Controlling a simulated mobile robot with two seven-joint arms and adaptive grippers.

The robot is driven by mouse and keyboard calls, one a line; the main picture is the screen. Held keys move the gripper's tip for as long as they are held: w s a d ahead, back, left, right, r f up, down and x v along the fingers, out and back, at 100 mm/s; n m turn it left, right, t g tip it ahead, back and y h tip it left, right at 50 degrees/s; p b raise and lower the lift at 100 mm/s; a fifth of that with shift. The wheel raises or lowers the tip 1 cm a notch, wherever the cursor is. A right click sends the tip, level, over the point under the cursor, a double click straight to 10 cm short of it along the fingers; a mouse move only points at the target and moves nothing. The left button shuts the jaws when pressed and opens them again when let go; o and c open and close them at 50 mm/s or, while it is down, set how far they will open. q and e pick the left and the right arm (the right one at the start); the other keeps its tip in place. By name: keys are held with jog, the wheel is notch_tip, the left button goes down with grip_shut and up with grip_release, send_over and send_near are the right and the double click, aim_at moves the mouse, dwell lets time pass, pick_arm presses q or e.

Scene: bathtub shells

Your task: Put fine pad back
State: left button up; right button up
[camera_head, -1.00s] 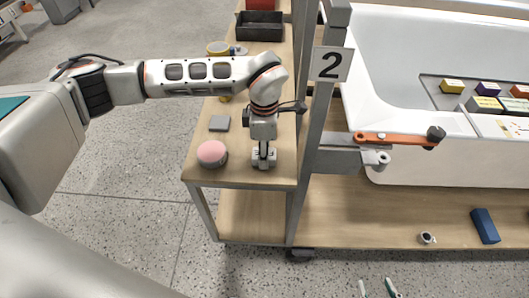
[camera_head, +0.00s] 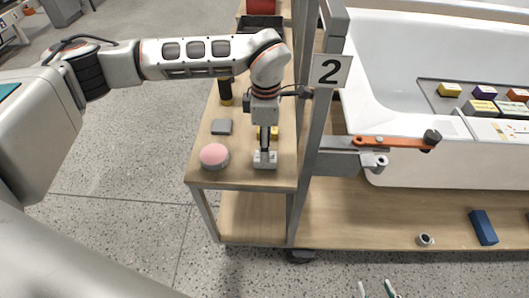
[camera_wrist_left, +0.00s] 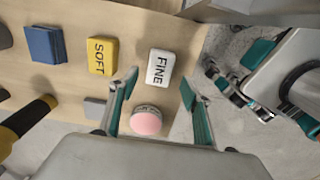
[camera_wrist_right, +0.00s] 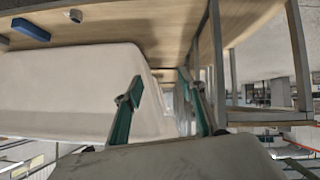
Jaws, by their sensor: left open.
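The white fine pad, labelled FINE (camera_wrist_left: 160,67), lies on the wooden bench top. In the head view it is a small white block (camera_head: 265,160) near the bench's front right corner. My left gripper (camera_wrist_left: 160,90) is open, its teal fingers apart. In the head view it (camera_head: 265,146) is over the pad, its fingers mostly hidden; contact cannot be told. In the left wrist view the pad lies beyond the fingertips, not clasped. My right gripper (camera_wrist_right: 158,85) is open and empty; its fingertips (camera_head: 376,289) show at the bottom of the head view.
A yellow SOFT pad (camera_wrist_left: 102,55), a blue block (camera_wrist_left: 44,44) and a pink-topped round thing (camera_head: 214,155) stand near the fine pad. A grey square (camera_head: 222,127) lies behind the pink one. A post with a "2" sign (camera_head: 331,71) rises right of the bench, before the white bathtub (camera_head: 385,70).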

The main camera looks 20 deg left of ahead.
pick_arm(q)
notch_tip(320, 180, up, 6)
jog(key=shift+p, duration=0.4)
pick_arm(e)
jog(key=shift+s+d+f, duration=0.1)
jog(key=shift+s, duration=0.25)
pick_arm(q)
jog(key=shift+s, duration=0.1)
